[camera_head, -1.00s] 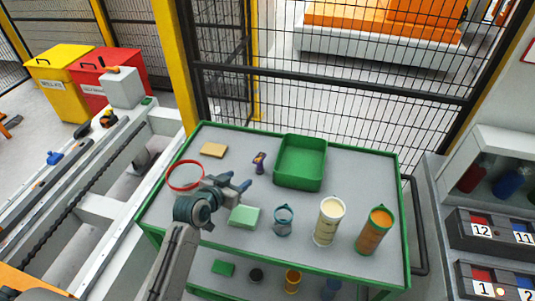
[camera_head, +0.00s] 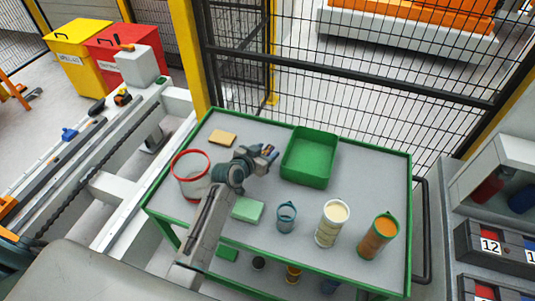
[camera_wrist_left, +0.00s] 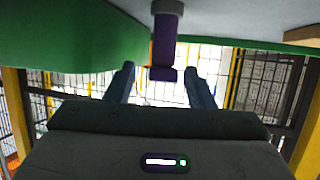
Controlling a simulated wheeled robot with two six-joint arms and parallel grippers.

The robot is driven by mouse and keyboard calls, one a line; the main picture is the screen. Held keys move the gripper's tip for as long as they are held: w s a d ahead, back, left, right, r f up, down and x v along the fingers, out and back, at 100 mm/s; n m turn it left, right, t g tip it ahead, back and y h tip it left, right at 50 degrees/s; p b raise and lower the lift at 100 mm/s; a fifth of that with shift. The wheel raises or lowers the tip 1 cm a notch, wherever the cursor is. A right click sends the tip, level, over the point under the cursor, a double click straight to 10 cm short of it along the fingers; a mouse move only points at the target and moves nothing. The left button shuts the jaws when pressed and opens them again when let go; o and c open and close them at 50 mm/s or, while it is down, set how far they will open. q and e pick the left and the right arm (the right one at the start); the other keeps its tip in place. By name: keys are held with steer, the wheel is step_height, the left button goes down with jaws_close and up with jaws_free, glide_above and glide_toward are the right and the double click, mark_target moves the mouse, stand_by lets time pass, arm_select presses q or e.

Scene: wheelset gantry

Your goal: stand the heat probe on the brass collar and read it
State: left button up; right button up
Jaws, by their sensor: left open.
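A small purple tool with a grey end (camera_wrist_left: 166,40), which I take for the heat probe, is on the table top. In the left wrist view it sits between my two fingers, with a gap on each side. My left gripper (camera_head: 270,153) is open around it and also shows in the left wrist view (camera_wrist_left: 160,88). In the head view the gripper mostly hides the tool. I cannot make out a brass collar in either view. My right gripper is not in view.
The green-edged table (camera_head: 375,170) bears a green tray (camera_head: 308,172) just right of the gripper, a red-rimmed container (camera_head: 192,182), a tan block (camera_head: 222,138), a green block (camera_head: 247,210), a blue jug (camera_head: 286,218), a cream cylinder (camera_head: 329,232) and an orange cylinder (camera_head: 376,240).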

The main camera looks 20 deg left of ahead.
mark_target(266, 151)
arm_select(q)
steer(key=shift+p+x, duration=0.4)
steer(key=shift+x, duration=1.4)
steer(key=shift+a+f, duration=0.1)
steer(key=shift+f, duration=0.05)
steer(key=shift+s, duration=0.1)
steer(key=shift+c, duration=0.2)
jaws_close()
